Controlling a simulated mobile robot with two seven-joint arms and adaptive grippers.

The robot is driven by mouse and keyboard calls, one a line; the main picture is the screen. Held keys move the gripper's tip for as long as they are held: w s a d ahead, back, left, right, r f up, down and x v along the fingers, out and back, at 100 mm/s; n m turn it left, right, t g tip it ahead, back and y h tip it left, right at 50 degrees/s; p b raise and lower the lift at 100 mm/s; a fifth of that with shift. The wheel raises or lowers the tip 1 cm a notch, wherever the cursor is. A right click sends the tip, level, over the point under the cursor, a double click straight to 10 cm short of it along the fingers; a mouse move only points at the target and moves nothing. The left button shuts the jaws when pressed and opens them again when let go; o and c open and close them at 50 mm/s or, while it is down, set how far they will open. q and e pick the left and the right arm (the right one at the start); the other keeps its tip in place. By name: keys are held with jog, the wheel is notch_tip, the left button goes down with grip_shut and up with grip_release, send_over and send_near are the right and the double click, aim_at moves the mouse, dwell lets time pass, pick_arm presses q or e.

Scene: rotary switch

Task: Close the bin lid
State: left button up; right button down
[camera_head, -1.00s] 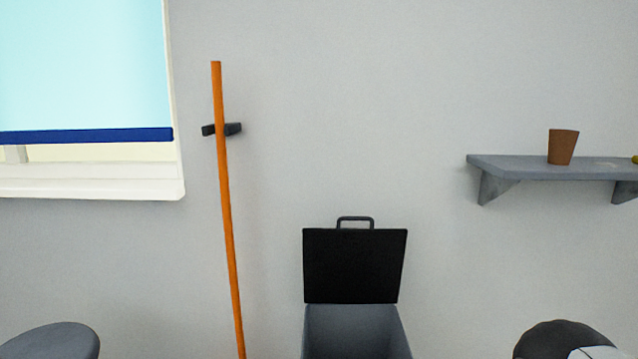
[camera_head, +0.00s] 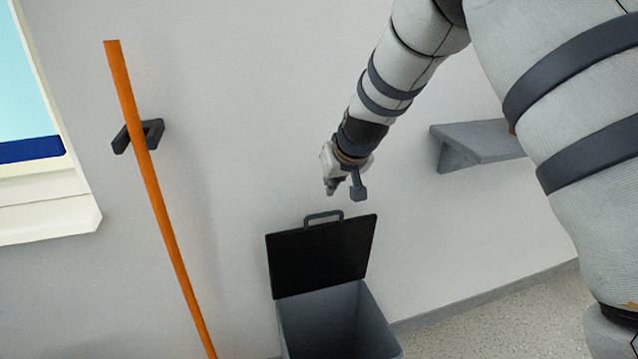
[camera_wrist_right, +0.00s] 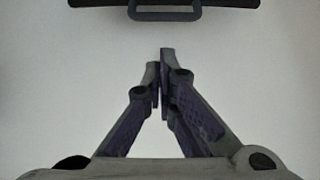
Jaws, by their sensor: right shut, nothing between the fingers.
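The grey bin (camera_head: 338,322) stands by the wall at the lower middle of the head view. Its black lid (camera_head: 320,256) is open and tilted up at the back of the bin. A handle (camera_head: 323,216) is on the lid's upper edge. The lid's edge (camera_wrist_right: 240,3) and handle (camera_wrist_right: 164,14) also show at the top of the right wrist view. My right gripper (camera_head: 333,190) is above the handle, apart from it. Its fingers (camera_wrist_right: 160,80) are shut and empty. My left gripper is not in view.
An orange pole (camera_head: 160,205) stands at the left in a dark wall holder (camera_head: 152,133). A grey shelf (camera_head: 478,143) is on the wall at the right, partly hidden by my right arm. A window (camera_head: 45,200) is at the far left.

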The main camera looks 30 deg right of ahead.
jog(key=b, duration=0.1)
send_over(327, 223)
notch_tip(327, 223, down, 7)
jog(key=shift+r, duration=0.1)
jog(key=shift+w+f+b, duration=0.3)
jog(key=shift+w, duration=0.15)
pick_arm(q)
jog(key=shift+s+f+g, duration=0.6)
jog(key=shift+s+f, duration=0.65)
pick_arm(e)
jog(key=shift+w, duration=0.1)
